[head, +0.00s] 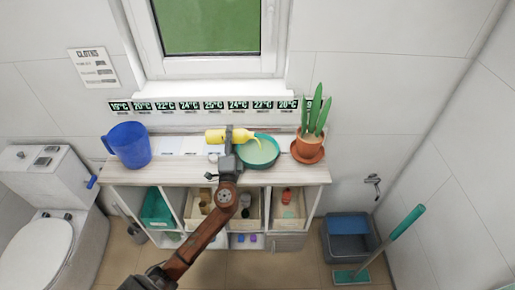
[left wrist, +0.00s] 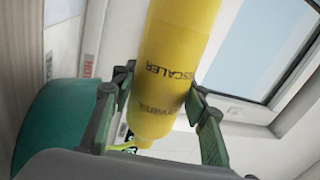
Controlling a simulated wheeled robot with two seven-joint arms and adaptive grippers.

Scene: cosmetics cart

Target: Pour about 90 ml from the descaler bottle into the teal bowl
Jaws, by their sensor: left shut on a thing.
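The yellow descaler bottle (head: 214,136) lies tipped nearly level above the cart top, its mouth toward the right. A thin pale yellow stream (head: 256,140) runs from its mouth down into the teal bowl (head: 276,160). Pale yellow liquid (head: 258,152) shows in the bowl. My left gripper (head: 230,148) is shut around the bottle, just left of the bowl. In the left wrist view the bottle (left wrist: 172,75) sits between the two fingers (left wrist: 155,103), its label partly readable. The bowl shows at the left there (left wrist: 60,115). My right gripper is in neither view.
A blue jug (head: 128,146) stands at the cart's left end. A potted plant (head: 310,140) in a terracotta pot stands right of the bowl. Number cards (head: 190,106) line the wall behind. Bins with small items (head: 240,208) fill the shelf below.

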